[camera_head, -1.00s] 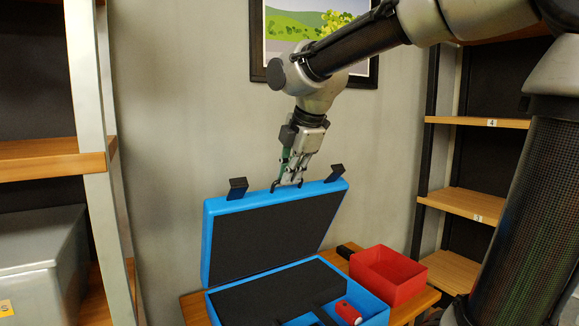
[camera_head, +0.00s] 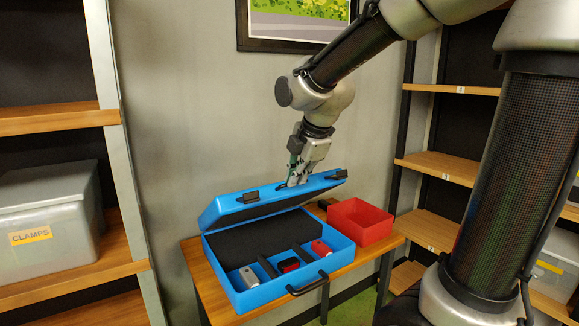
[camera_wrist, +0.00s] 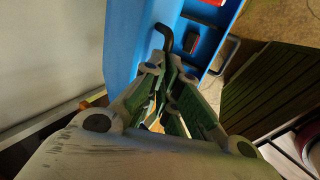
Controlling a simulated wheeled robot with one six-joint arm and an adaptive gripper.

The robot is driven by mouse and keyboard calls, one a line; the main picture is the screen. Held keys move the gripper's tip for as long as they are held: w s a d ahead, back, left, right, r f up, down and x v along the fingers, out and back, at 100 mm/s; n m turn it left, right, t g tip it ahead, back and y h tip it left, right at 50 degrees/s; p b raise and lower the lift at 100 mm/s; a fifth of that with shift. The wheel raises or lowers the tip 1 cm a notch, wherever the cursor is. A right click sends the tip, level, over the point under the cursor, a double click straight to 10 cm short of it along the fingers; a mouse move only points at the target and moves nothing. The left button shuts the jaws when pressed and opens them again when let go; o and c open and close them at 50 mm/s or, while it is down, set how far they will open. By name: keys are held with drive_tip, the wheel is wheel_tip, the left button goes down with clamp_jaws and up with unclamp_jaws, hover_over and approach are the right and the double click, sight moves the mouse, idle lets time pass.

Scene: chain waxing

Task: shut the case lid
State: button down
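The blue case (camera_head: 240,300) stands on a small wooden table, and its bottom half shows dark foam with compartments. Its lid (camera_head: 225,212) is hinged at the back and tilts partly open above the base, with two black latches on its raised edge. My gripper (camera_head: 292,184) is at the middle of that edge. In the wrist view my gripper's fingers (camera_wrist: 172,65) are close together around the dark lid handle (camera_wrist: 165,36); the exact contact is partly hidden. A grey item (camera_head: 249,277) and red items (camera_head: 320,247) lie in the compartments.
A red open bin (camera_head: 360,222) stands on the table (camera_head: 345,272) right beside the case. The case's black front handle (camera_head: 308,285) sticks out in front. Shelves stand on both sides, the left one holding a grey box labelled clamps (camera_head: 50,215).

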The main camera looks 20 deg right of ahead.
drive_tip(key=c, duration=1.9)
unclamp_jaws()
drive_tip(key=shift+w+a, duration=0.1)
drive_tip(key=shift+a, duration=0.1)
drive_tip(key=o, duration=0.3)
drive_tip(key=shift+w+d+f, duration=0.1)
drive_tip(key=shift+w+d, duration=0.05)
drive_tip(key=shift+d, duration=0.05)
drive_tip(key=shift+o, duration=0.2)
drive_tip(key=shift+r, duration=0.2)
drive_tip(key=v, duration=1.1)
drive_tip(key=shift+s+r, duration=0.3)
drive_tip(key=shift+s, duration=0.1)
